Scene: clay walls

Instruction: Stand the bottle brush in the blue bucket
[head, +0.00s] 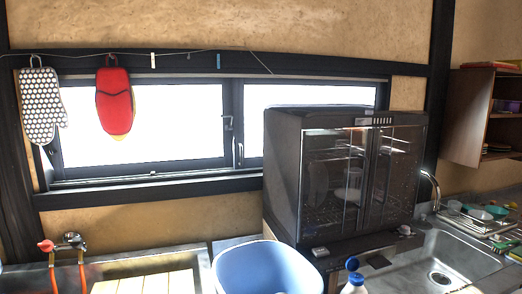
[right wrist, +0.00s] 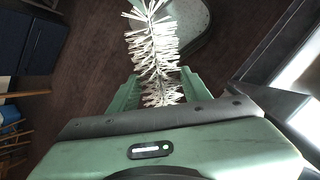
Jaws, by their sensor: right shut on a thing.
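The bottle brush (right wrist: 153,42) has white bristles and shows in the right wrist view, its bristled end pointing away from the camera. My right gripper (right wrist: 160,88) has green fingers and is shut on the brush, at the near end of the visible bristles. The part of the brush below the fingers is hidden by the gripper body. The blue bucket (head: 268,268) shows at the bottom middle of the head view, its open top partly visible and its lower part cut off by the frame. Neither gripper shows in the head view, and the bucket is not seen in the right wrist view.
A bottle with a blue cap (head: 353,265) stands right of the bucket. A dark glass-door cabinet (head: 345,175) stands behind it. A metal sink (head: 435,262) and dish rack (head: 485,220) are at right. A slatted wooden board (head: 145,284) lies left. Dark floor (right wrist: 85,60) shows below the brush.

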